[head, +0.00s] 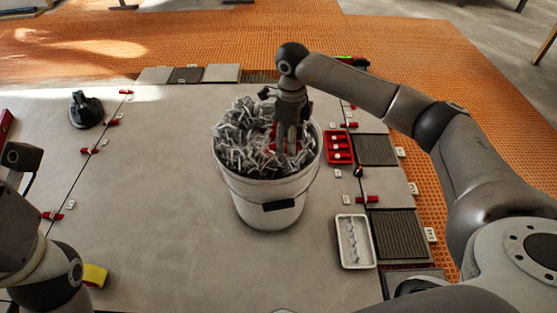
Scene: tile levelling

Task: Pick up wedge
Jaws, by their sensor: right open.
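Red wedges show in several places: some stand along the left tile joint, such as the wedge (90,150), and one lies at the right joint, the wedge (367,199). A red tray (339,159) at the right holds pale-looking small pieces. A white bucket (270,205) full of grey clips stands in the middle. My right gripper (287,148) points down into the top of the bucket and is open. Some red shows beside its fingers among the clips; what it is I cannot tell. My left arm is at the left edge; its fingertips are not visible.
A white tray (355,242) with grey pieces lies right of the bucket. Dark ribbed tiles (398,236) line the right edge. A black suction cup (86,110) stands at the upper left. A yellow item (95,275) lies near my left arm. The grey floor left of the bucket is clear.

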